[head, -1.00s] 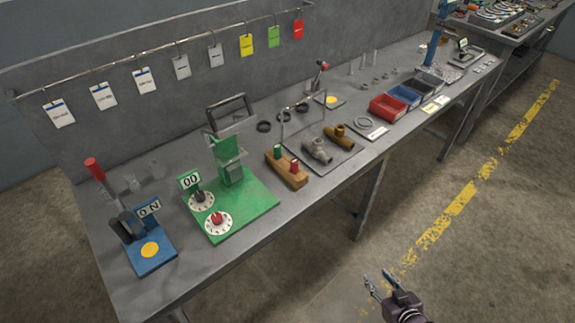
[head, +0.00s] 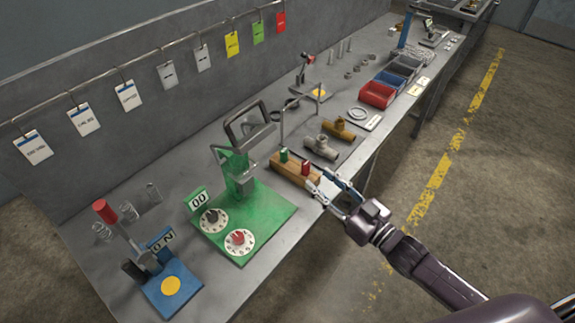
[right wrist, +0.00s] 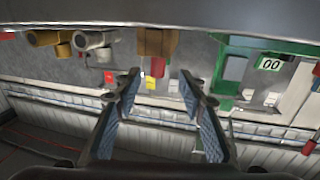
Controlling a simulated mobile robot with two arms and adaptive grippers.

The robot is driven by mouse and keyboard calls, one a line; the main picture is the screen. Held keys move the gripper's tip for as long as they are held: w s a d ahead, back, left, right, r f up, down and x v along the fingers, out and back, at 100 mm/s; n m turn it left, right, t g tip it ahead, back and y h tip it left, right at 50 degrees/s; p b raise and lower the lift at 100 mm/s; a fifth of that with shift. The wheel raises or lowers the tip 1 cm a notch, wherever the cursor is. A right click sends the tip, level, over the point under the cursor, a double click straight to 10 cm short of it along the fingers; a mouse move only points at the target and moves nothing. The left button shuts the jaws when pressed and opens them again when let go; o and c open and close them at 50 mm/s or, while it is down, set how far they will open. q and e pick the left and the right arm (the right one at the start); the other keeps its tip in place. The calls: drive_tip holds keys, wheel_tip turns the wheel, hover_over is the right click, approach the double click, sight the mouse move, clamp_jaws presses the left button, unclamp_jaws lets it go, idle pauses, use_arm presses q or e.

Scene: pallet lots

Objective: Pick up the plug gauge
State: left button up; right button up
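A wooden block (head: 290,178) stands near the front edge of the bench, with a green-topped piece (head: 283,155) and a red-topped piece (head: 305,168) upright in it. These look like the plug gauge and its stand; which piece is the gauge I cannot tell. My right gripper (head: 322,183) is open and empty, its fingertips just in front of the block's right end, close to the red piece. In the right wrist view the block (right wrist: 154,42) and red piece (right wrist: 158,66) show beyond the spread fingers (right wrist: 160,85). My left gripper is out of view.
A green fixture (head: 262,208) with dials stands left of the block. Grey (head: 320,148) and brass (head: 338,127) pipe fittings lie behind it on a dark mat. A blue stand (head: 172,290) is at the near left. A red bin (head: 377,95) stands farther along. The floor in front is clear.

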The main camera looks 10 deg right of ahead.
sight(309, 168)
drive_tip(key=shift+w+a+r, duration=0.15)
drive_tip(key=shift+w+a, duration=0.05)
drive_tip(key=shift+w, duration=0.8)
drive_tip(key=p+x, duration=0.1)
drive_tip(key=x, duration=0.3)
drive_tip(key=shift+w+a+r, duration=0.15)
drive_tip(key=shift+a, duration=0.1)
drive_tip(key=shift+w+a, duration=0.15)
drive_tip(key=shift+w, duration=0.2)
clamp_jaws()
